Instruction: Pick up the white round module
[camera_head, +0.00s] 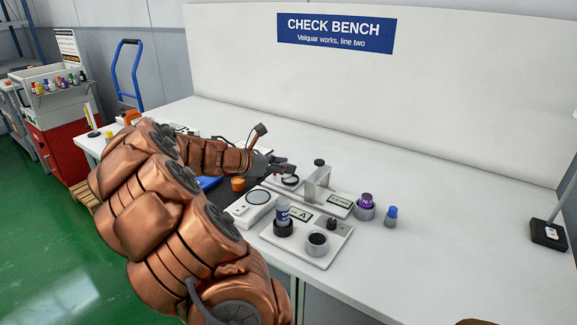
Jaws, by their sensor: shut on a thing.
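My gripper (285,170) is at the middle of the bench, at the end of my copper-coloured arm that reaches in from the lower left. Its fingers are shut on the white round module (290,180), a small pale disc with a dark edge just under the fingertips. The fingers hide part of it. It is over the rear part of the light fixture plate beside a grey upright bracket (317,185). The picture is too small to tell whether the module touches the plate.
A white device with a round pad (258,197) and an orange pot (238,184) stand left. A purple-capped jar (366,206) and blue-capped bottle (391,216) stand right. The bench's right is mostly clear.

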